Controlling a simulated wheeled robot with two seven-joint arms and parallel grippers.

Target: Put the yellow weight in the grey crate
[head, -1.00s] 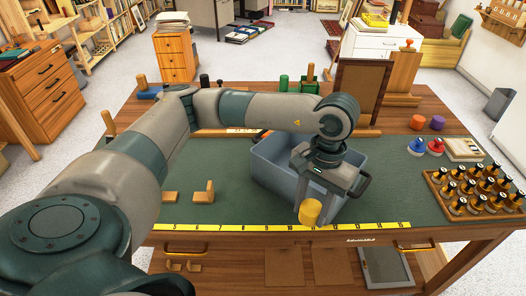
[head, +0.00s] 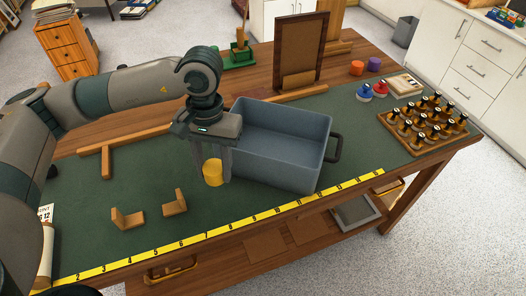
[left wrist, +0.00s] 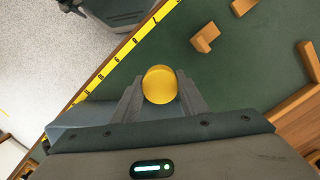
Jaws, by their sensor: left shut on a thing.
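My left gripper (head: 213,172) points down and is shut on the yellow weight (head: 213,174), a short cylinder. In the left wrist view the yellow weight (left wrist: 160,85) sits between the two fingertips, with the green mat beyond it. The grey crate (head: 283,165) stands open on the mat, just right of the gripper, and looks empty where I can see inside. The weight shows beside the crate's left end, outside it and below its rim level in the picture. A blue-grey part of the crate (left wrist: 75,118) also shows in the left wrist view. My right gripper is not in view.
A yellow ruler strip (head: 225,226) runs along the bench's front edge. Wooden angle blocks (head: 128,218) lie on the mat at left. A brown framed board (head: 298,50) stands behind the crate. A tray of black-knobbed pieces (head: 428,125) is at right.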

